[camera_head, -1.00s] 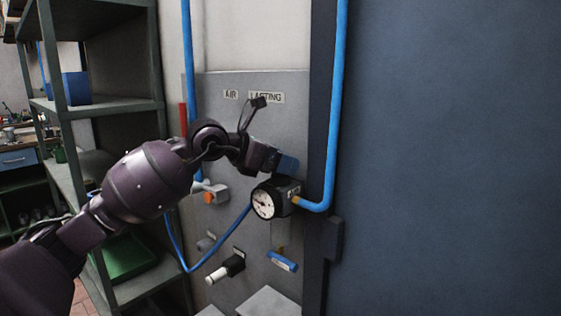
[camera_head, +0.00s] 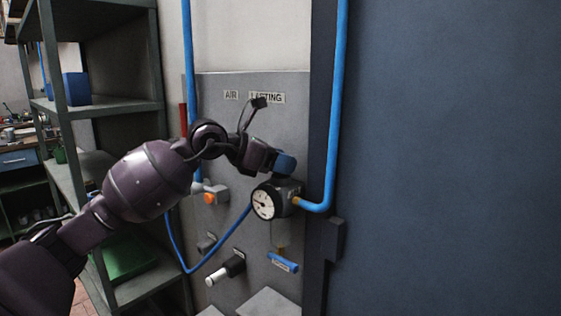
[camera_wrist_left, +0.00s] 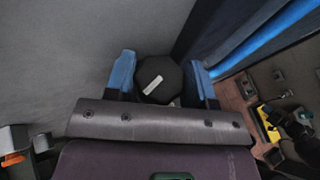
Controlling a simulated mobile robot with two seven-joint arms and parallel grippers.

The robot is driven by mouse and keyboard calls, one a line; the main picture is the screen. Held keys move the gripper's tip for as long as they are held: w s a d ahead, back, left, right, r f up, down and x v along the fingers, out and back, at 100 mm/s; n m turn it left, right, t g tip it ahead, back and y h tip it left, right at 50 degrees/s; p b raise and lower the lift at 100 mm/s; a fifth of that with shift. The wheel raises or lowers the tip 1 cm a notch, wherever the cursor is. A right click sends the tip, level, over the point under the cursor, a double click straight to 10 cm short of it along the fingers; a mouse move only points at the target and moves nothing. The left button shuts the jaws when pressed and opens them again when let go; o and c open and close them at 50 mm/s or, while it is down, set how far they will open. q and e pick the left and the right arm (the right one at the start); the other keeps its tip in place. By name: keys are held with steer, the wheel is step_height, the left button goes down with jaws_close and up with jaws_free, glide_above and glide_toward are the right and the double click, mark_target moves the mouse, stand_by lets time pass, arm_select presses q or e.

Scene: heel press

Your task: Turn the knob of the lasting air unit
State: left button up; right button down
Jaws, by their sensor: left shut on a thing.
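The lasting air unit (camera_head: 287,201) is a dark block with a round white-faced gauge (camera_head: 263,204), mounted on the grey wall panel under the AIR and LASTING labels. Its knob (camera_wrist_left: 158,82) is a dark, many-sided cap with a white mark, seen from above in the left wrist view. My left gripper (camera_head: 284,163) sits at the top of the unit. In the left wrist view its blue fingers (camera_wrist_left: 162,80) are on both sides of the knob, shut on it. In the head view the knob is hidden by the fingers. My right gripper is not in view.
A blue pipe (camera_head: 335,120) runs down to the unit's right side. A blue hose (camera_head: 205,262) loops below. An orange-tipped fitting (camera_head: 212,195), a black valve (camera_head: 228,268) and a blue lever (camera_head: 283,262) stand out from the panel. Green shelving (camera_head: 110,107) is at left.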

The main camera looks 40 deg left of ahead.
arm_select(q)
steer(key=m+g+h, duration=0.2)
steer(key=shift+w+f+m+b, duration=0.1)
steer(key=shift+f+m+b, duration=0.05)
steer(key=shift+m+b, duration=0.2)
steer(key=m+g+h+b, duration=0.1)
steer(key=m+g+h, duration=0.1)
steer(key=m+g, duration=0.1)
steer(key=shift+f+h+b, duration=0.1)
steer(key=shift+h+b, duration=0.3)
steer(key=shift+w+m+g+h+b, duration=0.1)
steer(key=shift+m+g+h+b, duration=0.35)
steer(key=shift+m+g, duration=0.55)
steer(key=shift+m+g+h+b, duration=0.35)
steer(key=shift+m+g+b, duration=0.35)
steer(key=shift+m+g, duration=0.4)
steer(key=shift+m+g+b, duration=0.35)
steer(key=shift+m+g, duration=0.3)
steer(key=shift+g, duration=0.45)
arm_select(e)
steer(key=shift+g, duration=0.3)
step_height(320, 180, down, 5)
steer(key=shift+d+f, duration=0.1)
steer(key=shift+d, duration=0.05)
arm_select(q)
steer(key=shift+r+m, duration=0.2)
steer(key=shift+m, duration=0.1)
